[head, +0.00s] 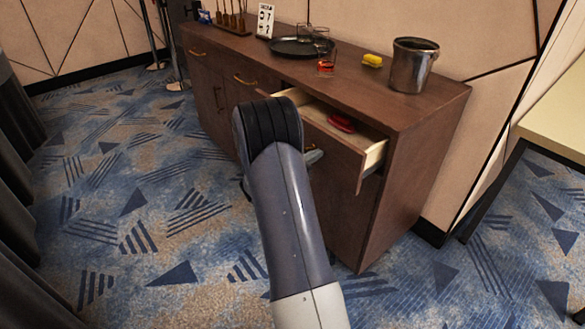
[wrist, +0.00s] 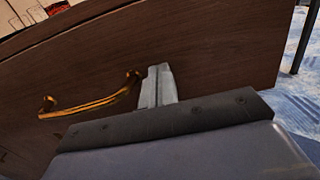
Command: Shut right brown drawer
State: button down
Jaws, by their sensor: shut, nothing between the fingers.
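The right brown drawer (head: 372,152) of the wooden cabinet stands pulled out in the head view, with a red object (head: 341,122) inside it. In the wrist view the drawer's brown front (wrist: 210,60) fills much of the picture, with a brass handle (wrist: 92,103) at the left. My gripper (wrist: 158,86) is shut and empty, its fingers pointing at the drawer front just right of the handle. I cannot tell whether the fingertips touch the wood. In the head view my arm covers part of the drawer front, and only a bit of the gripper (head: 314,156) shows.
The cabinet top (head: 330,88) carries a dark tray (head: 290,46) with glasses, a metal bucket (head: 413,64), a yellow item (head: 372,60) and a number card (head: 265,20). A pale table (head: 560,115) stands at the right. Patterned carpet (head: 150,210) lies open at the left.

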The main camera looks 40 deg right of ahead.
jog(key=d+b, duration=0.1)
jog(key=d, duration=1.1)
jog(key=shift+w+b, duration=0.15)
jog(key=shift+b, duration=0.15)
jog(key=shift+d, duration=0.4)
jog(key=shift+r, duration=0.15)
jog(key=shift+d, duration=0.1)
jog(key=shift+w, duration=0.1)
jog(key=shift+a, duration=0.4)
jog(key=a, duration=1.3)
jog(key=shift+s+a, duration=0.3)
jog(key=shift+a, duration=0.05)
jog(key=shift+d, duration=0.1)
jog(key=d, duration=1.3)
jog(key=shift+w+d, duration=0.25)
jog(key=shift+d, duration=0.05)
